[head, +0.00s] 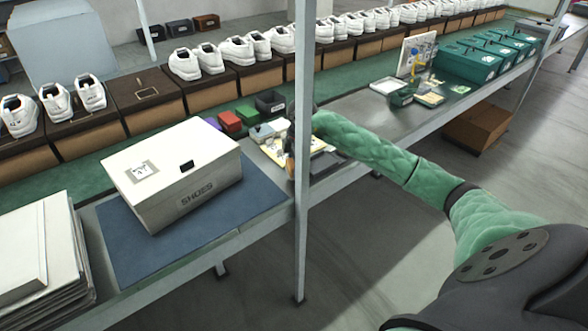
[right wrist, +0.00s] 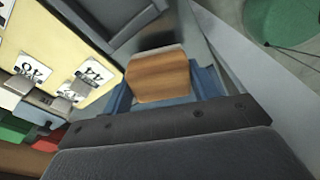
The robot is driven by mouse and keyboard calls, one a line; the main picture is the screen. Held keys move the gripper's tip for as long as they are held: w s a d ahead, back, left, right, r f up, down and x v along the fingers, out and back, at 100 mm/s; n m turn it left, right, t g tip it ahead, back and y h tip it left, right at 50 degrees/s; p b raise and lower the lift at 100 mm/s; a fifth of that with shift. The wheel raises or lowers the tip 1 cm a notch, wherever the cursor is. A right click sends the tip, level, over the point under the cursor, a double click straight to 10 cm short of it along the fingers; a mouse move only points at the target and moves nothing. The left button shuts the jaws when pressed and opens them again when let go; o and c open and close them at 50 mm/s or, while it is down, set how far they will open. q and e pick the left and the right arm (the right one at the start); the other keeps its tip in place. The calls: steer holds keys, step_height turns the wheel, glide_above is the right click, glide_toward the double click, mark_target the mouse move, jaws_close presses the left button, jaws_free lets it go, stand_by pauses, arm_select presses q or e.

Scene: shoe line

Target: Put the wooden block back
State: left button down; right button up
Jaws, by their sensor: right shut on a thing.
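The wooden block (right wrist: 158,78) shows in the right wrist view, orange-brown with visible grain and a paler edge on top. My right gripper (right wrist: 160,92) is shut on it, with a blue finger pad on each side of the block. In the head view my green right arm reaches over the bench behind the grey post, and the post hides most of the gripper and block. A pale yellow board with numbered cards (right wrist: 60,45) lies beside the gripper in the right wrist view. My left gripper is not in view.
A white shoe box (head: 172,172) sits on a blue mat (head: 245,207). The upright grey post (head: 304,150) stands close to my right arm. Small coloured bins (head: 230,121) are behind the board. Rows of white shoes on boxes line the back.

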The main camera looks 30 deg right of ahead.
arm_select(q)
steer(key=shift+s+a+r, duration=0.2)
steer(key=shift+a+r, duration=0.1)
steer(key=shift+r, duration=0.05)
arm_select(e)
steer(key=shift+f, duration=1.2)
steer(key=shift+f, duration=0.1)
steer(key=o, duration=0.9)
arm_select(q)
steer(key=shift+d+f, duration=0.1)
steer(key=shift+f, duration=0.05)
arm_select(e)
steer(key=shift+d+r, duration=0.1)
steer(key=shift+r, duration=0.25)
steer(key=r, duration=0.3)
steer(key=r+b, duration=0.1)
steer(key=r, duration=0.3)
steer(key=d+r+b, duration=0.1)
steer(key=r, duration=0.3)
steer(key=shift+s+d, duration=0.1)
steer(key=shift+s, duration=0.1)
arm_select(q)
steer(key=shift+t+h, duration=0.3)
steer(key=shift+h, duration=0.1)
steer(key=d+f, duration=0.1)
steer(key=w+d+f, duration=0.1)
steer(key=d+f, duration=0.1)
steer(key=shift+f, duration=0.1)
arm_select(e)
steer(key=shift+r, duration=0.25)
